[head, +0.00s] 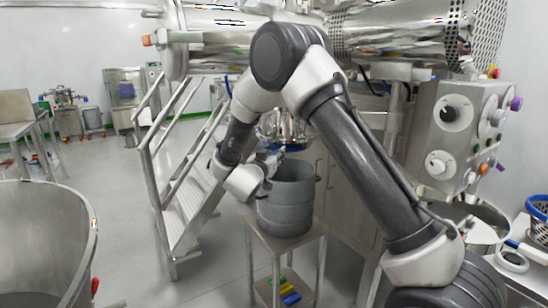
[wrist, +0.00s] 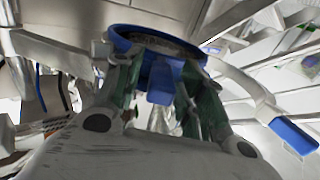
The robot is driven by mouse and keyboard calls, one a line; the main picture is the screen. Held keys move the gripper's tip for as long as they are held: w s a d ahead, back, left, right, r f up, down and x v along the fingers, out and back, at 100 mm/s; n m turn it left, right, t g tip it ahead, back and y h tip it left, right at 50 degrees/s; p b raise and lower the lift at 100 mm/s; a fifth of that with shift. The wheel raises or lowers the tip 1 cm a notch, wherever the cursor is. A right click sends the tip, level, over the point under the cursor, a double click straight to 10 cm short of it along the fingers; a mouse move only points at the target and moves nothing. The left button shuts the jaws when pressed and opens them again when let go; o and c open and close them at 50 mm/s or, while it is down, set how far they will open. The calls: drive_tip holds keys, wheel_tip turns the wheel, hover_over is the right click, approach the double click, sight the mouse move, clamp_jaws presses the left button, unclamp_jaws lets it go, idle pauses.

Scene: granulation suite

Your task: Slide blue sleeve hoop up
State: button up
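The blue sleeve hoop (wrist: 122,36) is a blue ring at the top of the wrist view, with a blue tab (wrist: 163,84) hanging toward me. In the head view a little of the hoop (head: 296,147) shows under the machine, above a grey metal bucket; my arm hides part of it. My gripper (wrist: 160,72) has its green-padded fingers on either side of the tab, with a gap visible at the left. Contact at the right finger is unclear. In the head view my gripper (head: 272,160) is just left of the hoop, above the bucket's rim.
The grey bucket (head: 286,206) stands on a metal stand (head: 262,243) below. Metal steps with rails (head: 188,205) are on the left. A control panel with knobs (head: 462,130) is on the right. A blue-ended lever (wrist: 293,136) shows right in the wrist view.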

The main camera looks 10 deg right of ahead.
drive_tip(key=shift+f, duration=0.1)
drive_tip(key=v, duration=1.2)
